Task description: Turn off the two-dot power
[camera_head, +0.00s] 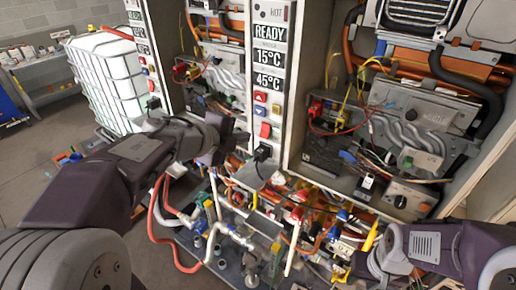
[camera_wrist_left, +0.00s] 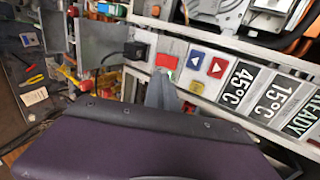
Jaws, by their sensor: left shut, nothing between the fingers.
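The middle heater's control strip (camera_head: 270,32) carries READY, 15°C and 45°C displays. Below them are a red arrow button (camera_head: 260,96), a blue arrow button (camera_head: 276,109), a yellow button (camera_head: 260,110) and a larger plain red button (camera_head: 265,130). In the left wrist view the red button (camera_wrist_left: 167,61) lies just beyond the tip of my left gripper (camera_wrist_left: 164,86). My left gripper (camera_head: 238,142) is shut and empty, close to the strip's left side; whether it touches the button I cannot tell. Two-dot markings are not readable. My right gripper (camera_head: 376,262) is low at the right, its fingers unclear.
A black plug (camera_head: 262,152) sits below the red button. Open heater cabinets with pipes and wires stand on both sides. A cluttered bin of tools and fittings (camera_head: 290,215) lies below. A white caged tank (camera_head: 105,80) stands at the left, by open floor.

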